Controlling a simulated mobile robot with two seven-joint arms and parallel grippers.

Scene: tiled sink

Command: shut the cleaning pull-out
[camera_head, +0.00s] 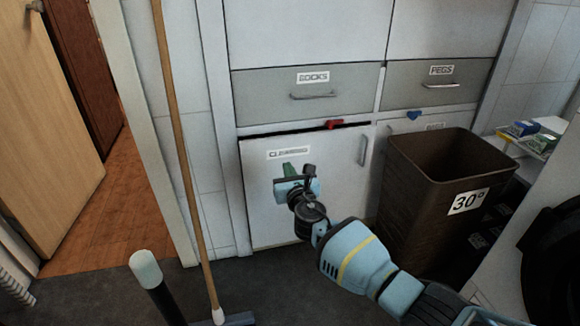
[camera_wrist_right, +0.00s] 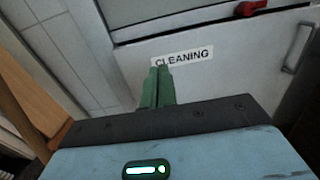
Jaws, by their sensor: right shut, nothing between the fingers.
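The cleaning pull-out (camera_head: 340,200) is a white front with a "CLEANING" label, below the grey "SOCKS" drawer. Its front stands slightly proud, with a dark gap along its top edge. A vertical handle (camera_head: 363,150) is at its right side. It also shows in the right wrist view (camera_wrist_right: 225,75), with the label just beyond the fingertips. My right gripper (camera_head: 294,168) is in front of the panel near the label, its green fingers (camera_wrist_right: 157,86) together and empty. I cannot tell whether they touch the panel. My left gripper is not in view.
A red item (camera_head: 334,125) sits at the pull-out's top edge. A brown bin (camera_head: 440,190) marked "30°" stands close on the right. A broom (camera_head: 180,150) stands upright on the left. Grey "SOCKS" (camera_head: 345,92) and "PEGS" (camera_head: 470,85) drawers are above. Dark floor lies in front.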

